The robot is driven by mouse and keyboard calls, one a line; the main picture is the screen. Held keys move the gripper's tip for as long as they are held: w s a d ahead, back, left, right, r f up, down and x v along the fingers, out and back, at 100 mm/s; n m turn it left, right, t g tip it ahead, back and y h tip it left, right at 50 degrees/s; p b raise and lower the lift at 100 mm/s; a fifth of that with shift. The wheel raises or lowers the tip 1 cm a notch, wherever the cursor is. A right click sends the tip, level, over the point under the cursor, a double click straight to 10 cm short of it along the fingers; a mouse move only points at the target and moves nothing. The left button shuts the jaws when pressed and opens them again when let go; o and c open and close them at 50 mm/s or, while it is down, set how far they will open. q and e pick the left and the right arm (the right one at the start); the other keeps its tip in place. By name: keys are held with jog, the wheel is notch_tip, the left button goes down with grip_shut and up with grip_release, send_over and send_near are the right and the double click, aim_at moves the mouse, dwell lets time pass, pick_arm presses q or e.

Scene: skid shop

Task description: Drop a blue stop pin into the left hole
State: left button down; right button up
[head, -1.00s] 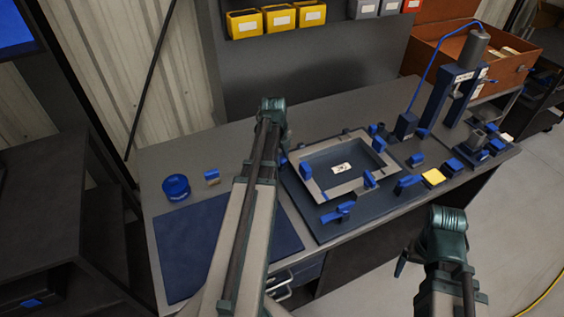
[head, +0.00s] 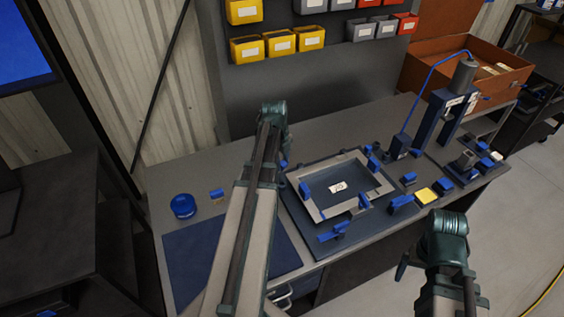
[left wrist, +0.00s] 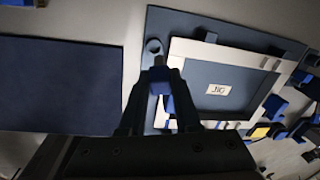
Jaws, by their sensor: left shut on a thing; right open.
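In the left wrist view my left gripper (left wrist: 160,82) is shut on a blue stop pin (left wrist: 160,88), with its grey shank pointing away from me. Just past the shank tip is a round, ringed hole (left wrist: 153,45) near a corner of the dark jig plate (left wrist: 156,22). The shank looks close to the ring, but the height between them cannot be judged. In the head view my left arm hides this gripper and most of the pin. My right gripper (head: 403,264) is open and empty in front of the bench.
A pale frame (head: 318,208) with blue clamps around it sits on the jig plate. A blue mat (head: 195,262), a blue round container (head: 183,206) and a small blue-topped block (head: 217,194) lie left. A press (head: 438,118) stands at the back right.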

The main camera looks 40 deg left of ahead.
pick_arm(q)
jog(key=shift+r, duration=0.55)
jog(key=shift+f+n, duration=0.2)
jog(key=shift+n, duration=0.2)
jog(key=n, duration=0.3)
jog(key=shift+w+a+f+h+b, duration=0.1)
jog(key=shift+a+f+h+b, duration=0.05)
jog(key=shift+f+h+b, duration=0.2)
jog(key=n, duration=0.3)
jog(key=shift+a+f+n+b, duration=0.1)
jog(key=shift+f+n+b, duration=0.2)
jog(key=shift+n, duration=0.1)
jog(key=n, duration=0.3)
jog(key=shift+f+n+h, duration=0.15)
jog(key=shift+n+h, duration=0.1)
jog(key=shift+n, duration=0.05)
jog(key=n+t+b, duration=0.1)
jog(key=n, duration=0.2)
jog(key=shift+a+n, duration=0.15)
jog(key=shift+n, duration=0.25)
pick_arm(e)
jog(key=shift+d+f, duration=0.1)
jog(key=shift+f, duration=0.7)
